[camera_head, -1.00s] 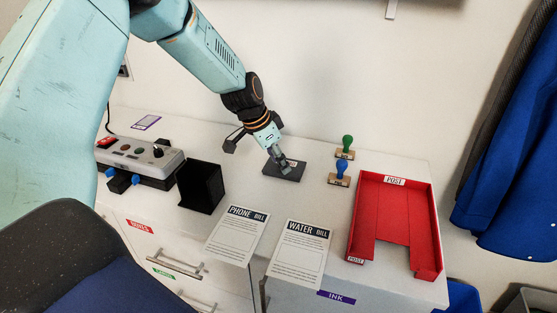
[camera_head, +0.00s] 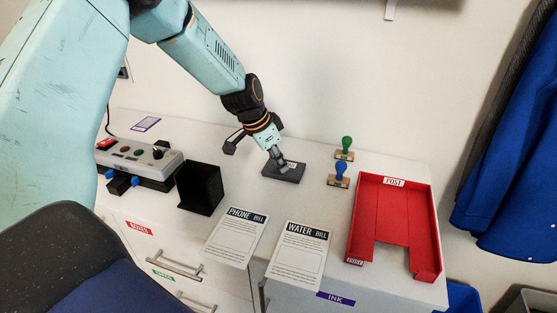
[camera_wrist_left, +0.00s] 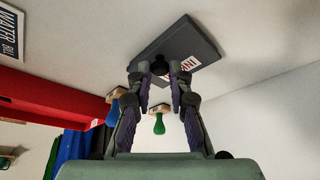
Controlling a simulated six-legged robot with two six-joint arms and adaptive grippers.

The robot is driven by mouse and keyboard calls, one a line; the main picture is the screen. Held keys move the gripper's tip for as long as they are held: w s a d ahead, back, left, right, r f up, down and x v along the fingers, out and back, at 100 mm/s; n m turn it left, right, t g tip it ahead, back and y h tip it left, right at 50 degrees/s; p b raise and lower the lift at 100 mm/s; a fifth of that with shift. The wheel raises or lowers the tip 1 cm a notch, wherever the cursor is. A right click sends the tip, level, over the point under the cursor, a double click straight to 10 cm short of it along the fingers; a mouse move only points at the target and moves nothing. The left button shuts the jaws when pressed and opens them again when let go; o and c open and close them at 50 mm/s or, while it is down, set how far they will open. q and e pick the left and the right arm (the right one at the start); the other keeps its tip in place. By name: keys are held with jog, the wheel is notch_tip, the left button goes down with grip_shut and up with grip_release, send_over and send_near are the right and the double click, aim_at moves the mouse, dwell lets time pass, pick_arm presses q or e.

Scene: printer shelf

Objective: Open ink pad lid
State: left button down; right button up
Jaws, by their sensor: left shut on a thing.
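The ink pad (camera_head: 284,172) is a flat dark box lying on the white cabinet top, and its lid looks closed. It also shows in the left wrist view (camera_wrist_left: 185,47), with a white and red label on top and a small dark round knob (camera_wrist_left: 160,67) near its edge. My left gripper (camera_head: 277,166) is at the ink pad, its fingertips shut on the knob. In the left wrist view the fingertips (camera_wrist_left: 159,78) close on both sides of the knob. My right gripper is not in view.
A blue-handled stamp (camera_head: 340,172) and a green-handled stamp (camera_head: 346,146) stand right of the pad. A red POST tray (camera_head: 361,215) is further right. A black holder (camera_head: 201,187), a PHONE bill (camera_head: 237,237) and a WATER bill (camera_head: 299,253) lie nearer me.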

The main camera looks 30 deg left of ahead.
pick_arm(q)
jog(key=shift+w+a+r+g+h+p, duration=0.25)
jog(key=shift+w+r+g+p, duration=0.4)
jog(key=shift+g, duration=0.45)
jog(key=shift+w+r+g+p, duration=0.2)
jog(key=shift+w+g+p, duration=0.1)
jog(key=shift+g, duration=0.2)
jog(key=shift+w+a+r+n+g+h, duration=0.15)
jog(key=shift+w+n+g+h, duration=0.15)
jog(key=shift+g, duration=0.2)
jog(key=shift+w+r+g+b, duration=0.2)
jog(key=shift+g+b, duration=0.15)
jog(key=shift+g, duration=0.05)
jog(key=shift+r+h, duration=0.1)
jog(key=shift+h, duration=0.15)
jog(key=c, duration=1.2)
grip_release()
jog(key=shift+r, duration=0.1)
